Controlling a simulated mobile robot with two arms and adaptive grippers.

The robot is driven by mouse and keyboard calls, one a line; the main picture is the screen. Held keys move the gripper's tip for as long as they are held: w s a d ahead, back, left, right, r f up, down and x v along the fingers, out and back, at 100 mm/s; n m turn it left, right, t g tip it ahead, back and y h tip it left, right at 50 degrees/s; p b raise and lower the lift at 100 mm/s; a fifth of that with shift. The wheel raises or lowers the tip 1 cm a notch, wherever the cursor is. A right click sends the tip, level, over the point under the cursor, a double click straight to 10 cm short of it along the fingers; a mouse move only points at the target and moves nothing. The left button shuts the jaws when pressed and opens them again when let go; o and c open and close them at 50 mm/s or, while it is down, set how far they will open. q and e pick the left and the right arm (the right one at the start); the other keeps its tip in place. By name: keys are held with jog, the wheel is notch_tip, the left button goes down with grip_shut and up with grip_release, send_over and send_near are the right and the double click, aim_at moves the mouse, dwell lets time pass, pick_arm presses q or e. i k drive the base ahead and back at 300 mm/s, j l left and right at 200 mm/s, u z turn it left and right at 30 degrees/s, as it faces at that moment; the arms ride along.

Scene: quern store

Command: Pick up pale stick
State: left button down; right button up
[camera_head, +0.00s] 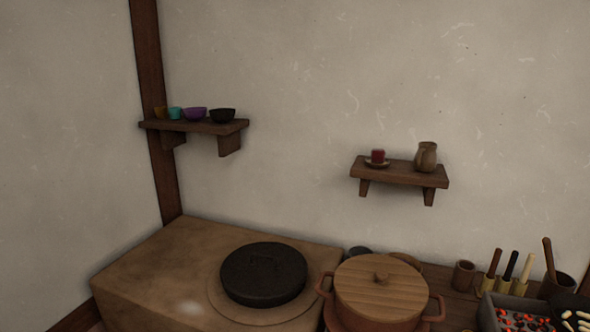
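Several upright sticks or handles stand together at the lower right in the head view. One of them is pale tan, the pale stick (526,266), leaning slightly right, with its lower end in a small yellowish holder. A black-handled one (510,265) and a brown-handled one (494,262) stand just to its left. Small pale pieces (585,316) also lie in a dark pan at the right edge; I cannot tell what they are. Neither of my grippers shows in this view.
A grill box with glowing coals (525,321) sits in front of the sticks. A mortar with a brown pestle (550,260) stands to their right, a wooden cup (464,275) to their left. A lidded pot (380,286) and a stove with a black lid (263,274) lie further left.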

aim_at(530, 261)
jog(key=i+l+z, duration=0.1)
jog(key=l+z, duration=0.3)
jog(key=i+l+z, duration=0.1)
jog(key=l+z, duration=0.3)
jog(key=i+l+z, duration=0.15)
jog(key=z, duration=0.2)
